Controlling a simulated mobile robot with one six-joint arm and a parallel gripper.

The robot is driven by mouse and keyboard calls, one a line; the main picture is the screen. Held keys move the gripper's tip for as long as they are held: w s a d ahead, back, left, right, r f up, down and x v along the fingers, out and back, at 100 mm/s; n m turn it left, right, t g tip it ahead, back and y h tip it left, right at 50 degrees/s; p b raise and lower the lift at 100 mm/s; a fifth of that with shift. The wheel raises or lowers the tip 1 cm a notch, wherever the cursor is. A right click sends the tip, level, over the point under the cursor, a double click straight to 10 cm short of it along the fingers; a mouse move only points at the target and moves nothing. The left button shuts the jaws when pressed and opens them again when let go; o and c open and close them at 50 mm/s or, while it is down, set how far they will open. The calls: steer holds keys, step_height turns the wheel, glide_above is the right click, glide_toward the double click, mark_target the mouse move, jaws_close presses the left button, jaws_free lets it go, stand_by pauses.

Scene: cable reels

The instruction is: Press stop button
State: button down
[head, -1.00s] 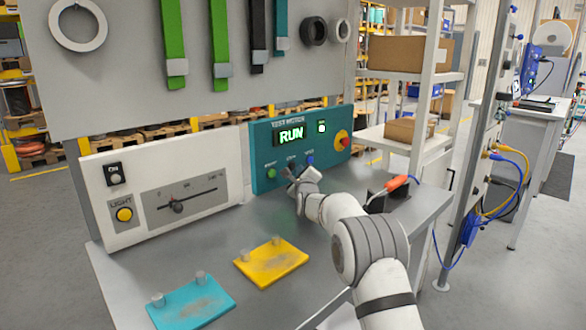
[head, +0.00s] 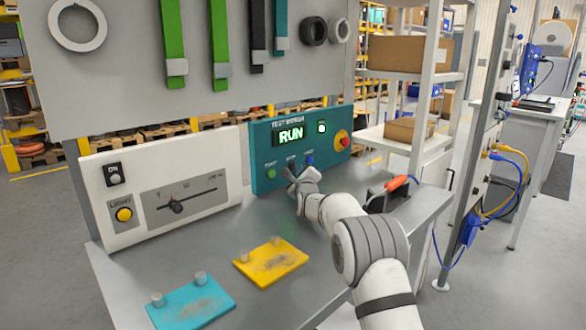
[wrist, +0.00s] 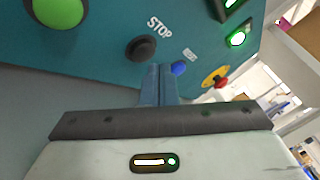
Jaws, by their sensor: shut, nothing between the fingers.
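The teal test panel (head: 262,143) shows a lit green RUN display (head: 291,135). In the wrist view the black stop button (wrist: 141,48) sits under the white STOP lettering, between a large green button (wrist: 57,8) and a small blue button (wrist: 179,68). My gripper (wrist: 158,70) is shut and empty. Its fingertips point at the panel, just below and right of the black button in the wrist view, with no contact visible.
A red knob on a yellow base (head: 342,139) is at the panel's right end. A white light panel (head: 115,213) stands to the left. Yellow (head: 271,262) and teal (head: 190,303) plates lie on the bench. An orange-handled tool (head: 396,183) rests at right.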

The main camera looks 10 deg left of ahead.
steer(key=shift+a, duration=0.1)
steer(key=shift+w+a+f+b, duration=0.1)
steer(key=shift+w+a+b, duration=0.05)
steer(key=shift+b, duration=0.15)
steer(key=shift+a, duration=0.1)
steer(key=shift+w+a, duration=0.3)
stand_by(0.9)
steer(key=shift+s+d+b, duration=0.1)
steer(key=shift+d+b, duration=0.05)
steer(key=shift+b, duration=0.3)
steer(key=shift+s+d+b, duration=0.25)
steer(key=shift+d+b, duration=0.1)
steer(key=shift+b, duration=0.45)
steer(key=shift+s+d, duration=0.15)
steer(key=shift+b, duration=0.35)
